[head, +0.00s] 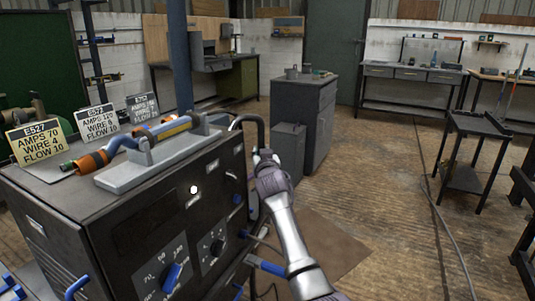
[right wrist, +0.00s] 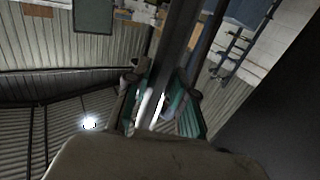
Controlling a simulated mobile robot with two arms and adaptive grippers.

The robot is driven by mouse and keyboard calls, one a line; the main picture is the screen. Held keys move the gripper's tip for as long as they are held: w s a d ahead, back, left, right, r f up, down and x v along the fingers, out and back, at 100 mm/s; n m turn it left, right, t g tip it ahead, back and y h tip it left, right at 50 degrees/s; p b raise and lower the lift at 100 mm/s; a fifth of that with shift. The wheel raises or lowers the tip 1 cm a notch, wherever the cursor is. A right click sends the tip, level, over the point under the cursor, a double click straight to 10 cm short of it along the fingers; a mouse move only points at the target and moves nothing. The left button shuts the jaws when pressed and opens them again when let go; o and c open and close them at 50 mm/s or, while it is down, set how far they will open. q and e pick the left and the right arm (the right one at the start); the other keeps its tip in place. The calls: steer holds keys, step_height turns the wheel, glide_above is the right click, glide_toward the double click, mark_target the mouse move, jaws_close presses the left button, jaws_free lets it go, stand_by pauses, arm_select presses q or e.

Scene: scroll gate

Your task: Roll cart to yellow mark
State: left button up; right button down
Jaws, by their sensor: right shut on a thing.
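The cart carries a dark welding machine (head: 120,205) with dials and blue knobs, which fills the left of the head view. A dark curved handle (head: 246,118) rises at its far right corner. My right gripper (head: 263,155) is at this handle, shut on it. In the right wrist view a dark bar, the handle (right wrist: 178,50), runs between the fingers of my gripper (right wrist: 163,105). My left gripper is not in view. I see no yellow mark on the visible floor. The cart's wheels are hidden.
Number cards (head: 37,140) and a torch on a grey holder (head: 130,178) sit on the machine. A grey cabinet (head: 318,110) stands just beyond it. A brown floor patch (head: 325,245) lies to its right. A cable (head: 455,245) crosses open floor before a black trolley (head: 470,180).

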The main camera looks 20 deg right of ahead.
steer(key=shift+s+d+h, duration=0.3)
steer(key=shift+s+d, duration=0.15)
steer(key=shift+d, duration=0.25)
steer(key=c, duration=1.2)
jaws_free()
steer(key=shift+s+d+r, duration=0.15)
steer(key=shift+c, duration=0.2)
steer(key=shift+o, duration=1.3)
steer(key=shift+s+d, duration=0.1)
steer(key=shift+d, duration=0.15)
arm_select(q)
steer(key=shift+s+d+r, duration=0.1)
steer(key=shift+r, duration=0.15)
arm_select(e)
steer(key=v, duration=1.1)
steer(key=shift+s, duration=0.4)
steer(key=shift+a, duration=0.1)
